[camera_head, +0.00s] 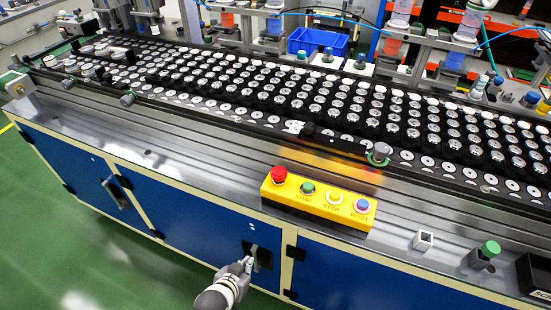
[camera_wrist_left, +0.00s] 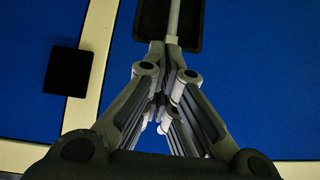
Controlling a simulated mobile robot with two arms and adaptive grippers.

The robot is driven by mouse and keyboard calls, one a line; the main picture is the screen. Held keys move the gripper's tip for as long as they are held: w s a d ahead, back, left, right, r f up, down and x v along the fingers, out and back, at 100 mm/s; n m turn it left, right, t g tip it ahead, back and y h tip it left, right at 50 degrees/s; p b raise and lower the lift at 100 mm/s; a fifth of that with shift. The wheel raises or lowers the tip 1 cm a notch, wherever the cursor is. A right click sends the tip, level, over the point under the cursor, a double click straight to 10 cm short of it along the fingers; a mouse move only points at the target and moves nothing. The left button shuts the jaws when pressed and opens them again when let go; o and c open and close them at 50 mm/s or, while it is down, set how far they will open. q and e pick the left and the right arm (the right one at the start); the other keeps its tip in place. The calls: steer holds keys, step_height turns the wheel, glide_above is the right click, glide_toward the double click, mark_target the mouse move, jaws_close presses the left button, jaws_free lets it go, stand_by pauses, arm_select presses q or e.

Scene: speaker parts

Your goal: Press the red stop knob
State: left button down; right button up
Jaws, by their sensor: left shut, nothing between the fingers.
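The red stop knob (camera_head: 278,175) stands at the left end of the yellow control box (camera_head: 318,203) on the metal bench edge. A green button, a pale button labelled STOP and a blue button follow to its right. My left gripper (camera_head: 248,262) is below and left of the box, in front of the blue cabinet front, apart from the knob. Its fingers are shut with nothing between them. In the left wrist view the closed fingertips (camera_wrist_left: 172,45) point at the blue panel near a black handle recess; the knob is not in that view. My right gripper is not in view.
The metal bench (camera_head: 200,170) runs across the view above blue cabinet doors (camera_head: 180,210) with handles. Behind the box is a conveyor (camera_head: 290,95) full of speaker parts. A small white square piece (camera_head: 423,240) and a green knob (camera_head: 490,249) sit right of the box.

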arm_select(q)
steer(key=w+d+r+t+h+p, duration=0.1)
steer(key=d+r+t+p, duration=0.1)
steer(key=r, duration=1.6)
steer(key=w+d+r+t+h+p, duration=0.1)
steer(key=w+d+r+t+p, duration=0.1)
steer(key=r, duration=1.7)
steer(key=shift+w+d+t+h, duration=0.15)
steer(key=shift+d+t+h, duration=0.25)
steer(key=shift+t, duration=0.2)
steer(key=shift+f, duration=0.1)
steer(key=p, duration=0.3)
glide_above(276, 178)
step_height(276, 178, down, 5)
steer(key=shift+w+r, duration=0.1)
steer(key=shift+r, duration=0.1)
steer(key=shift+a+f, duration=0.1)
steer(key=shift+f, duration=0.8)
